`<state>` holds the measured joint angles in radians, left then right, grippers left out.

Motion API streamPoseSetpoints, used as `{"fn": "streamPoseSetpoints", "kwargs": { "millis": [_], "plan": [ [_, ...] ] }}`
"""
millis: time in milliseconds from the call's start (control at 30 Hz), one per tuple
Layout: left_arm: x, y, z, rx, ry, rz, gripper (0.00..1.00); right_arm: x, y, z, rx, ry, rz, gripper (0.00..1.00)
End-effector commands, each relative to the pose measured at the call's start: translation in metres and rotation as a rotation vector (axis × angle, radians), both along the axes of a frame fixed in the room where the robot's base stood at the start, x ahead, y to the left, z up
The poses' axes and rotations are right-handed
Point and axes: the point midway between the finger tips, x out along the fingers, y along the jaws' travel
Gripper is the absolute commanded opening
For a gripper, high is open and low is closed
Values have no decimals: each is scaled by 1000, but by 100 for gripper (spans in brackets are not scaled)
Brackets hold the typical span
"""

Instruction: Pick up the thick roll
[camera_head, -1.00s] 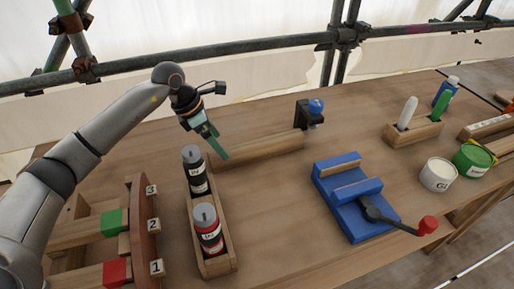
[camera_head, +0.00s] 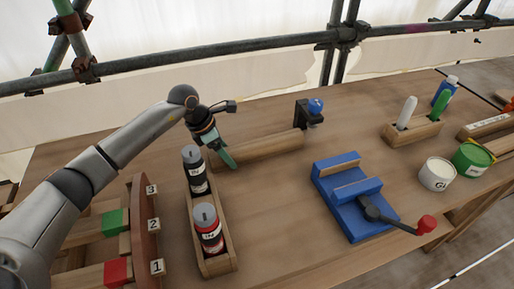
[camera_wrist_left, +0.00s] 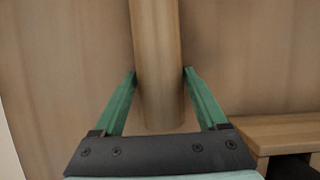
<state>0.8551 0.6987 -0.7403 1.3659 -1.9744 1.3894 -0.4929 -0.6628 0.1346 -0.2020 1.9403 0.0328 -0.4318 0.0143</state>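The thick roll (camera_head: 268,148) is a plain wooden cylinder lying on the workbench, left of centre in the head view. My left gripper (camera_head: 231,164) is at its left end, pointing down. In the left wrist view the roll (camera_wrist_left: 158,60) runs lengthwise between the two green fingers (camera_wrist_left: 160,75) of the gripper, one on each side. The fingers look open, and I see no clear grip on the roll. Part of the roll's left end is hidden by the fingers in the head view. My right gripper is not in view.
A wooden tray (camera_head: 228,250) with a black can (camera_head: 195,172) and a red can (camera_head: 208,232) stands close in front. A blue vise (camera_head: 352,205) is to the right. A black bracket with a blue knob (camera_head: 315,107) stands by the roll's far end.

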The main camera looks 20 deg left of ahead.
Motion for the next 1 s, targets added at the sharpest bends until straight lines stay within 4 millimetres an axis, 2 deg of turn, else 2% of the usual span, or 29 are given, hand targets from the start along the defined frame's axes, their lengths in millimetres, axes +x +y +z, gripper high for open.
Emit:
{"fn": "streamPoseSetpoints", "kwargs": {
  "millis": [67,633,1000],
  "plan": [
    [0,0,0,0,0,0,65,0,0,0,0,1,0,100],
    [0,0,1,-1,-1,0,1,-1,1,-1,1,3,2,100],
    [1,0,4,-2,-4,0,0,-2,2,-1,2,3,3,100]
  ]
}}
